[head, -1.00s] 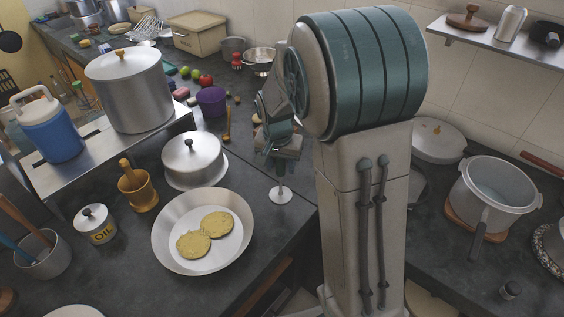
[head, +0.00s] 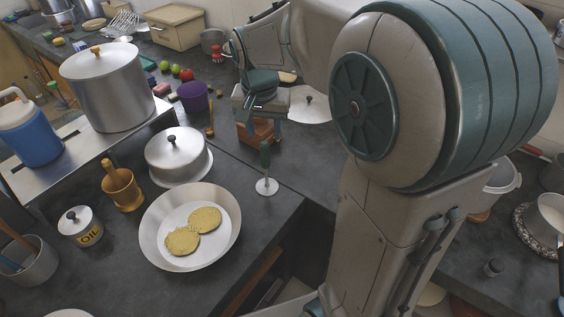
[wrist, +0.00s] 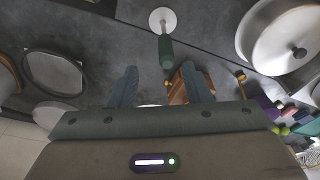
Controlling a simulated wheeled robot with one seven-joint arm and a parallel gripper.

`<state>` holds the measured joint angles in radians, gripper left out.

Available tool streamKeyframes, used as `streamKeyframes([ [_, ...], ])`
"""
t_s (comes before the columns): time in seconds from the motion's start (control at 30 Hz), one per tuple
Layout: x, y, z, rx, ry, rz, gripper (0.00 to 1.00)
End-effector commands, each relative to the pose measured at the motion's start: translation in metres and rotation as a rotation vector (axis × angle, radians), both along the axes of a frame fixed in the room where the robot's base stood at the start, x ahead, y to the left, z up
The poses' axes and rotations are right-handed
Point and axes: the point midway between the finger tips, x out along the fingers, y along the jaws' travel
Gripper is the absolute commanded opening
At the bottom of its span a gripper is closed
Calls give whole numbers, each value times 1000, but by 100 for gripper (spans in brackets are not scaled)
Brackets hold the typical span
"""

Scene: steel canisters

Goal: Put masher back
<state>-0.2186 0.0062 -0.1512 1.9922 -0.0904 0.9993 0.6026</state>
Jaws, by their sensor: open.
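The masher has a green handle and a pale round disc (head: 266,185). It stands upright, disc down, on the dark counter near the inner corner. My gripper (head: 258,112) is open and empty, above and behind the masher in the head view. In the wrist view, my gripper (wrist: 160,72) has its two blue fingers spread. The masher's green handle (wrist: 166,52) lies ahead of the gap and looks clear of both fingers. A brown wooden block or holder (head: 262,131) stands just beyond the masher; in the wrist view it is partly hidden by the right finger.
A wide pan (head: 150,232) with two yellow flat cakes and a lidded pot (head: 178,158) stand to the left. A brass mortar (head: 124,191) and an oil can (head: 82,228) are farther left. A metal lid (head: 312,108) lies behind my gripper. Bare counter surrounds the masher.

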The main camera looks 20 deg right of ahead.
Motion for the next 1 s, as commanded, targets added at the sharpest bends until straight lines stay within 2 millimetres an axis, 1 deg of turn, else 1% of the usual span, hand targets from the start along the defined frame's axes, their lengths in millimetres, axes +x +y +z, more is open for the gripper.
streamKeyframes([
  [0.03,-14,-3,3,7,-7,27,44],
  [0.27,-81,-7,1,15,-38,215,44],
  [0.4,-121,-8,-6,3,-59,325,44],
  [0.5,-143,-8,-13,-8,-71,390,44],
  [0.6,-159,-7,-19,-21,-79,438,44],
  [0.7,-168,-12,-23,-28,-83,467,44],
  [0.8,-171,-12,-25,-32,-83,479,44],
  [1.0,-171,-11,-25,-32,-83,480,44],
])
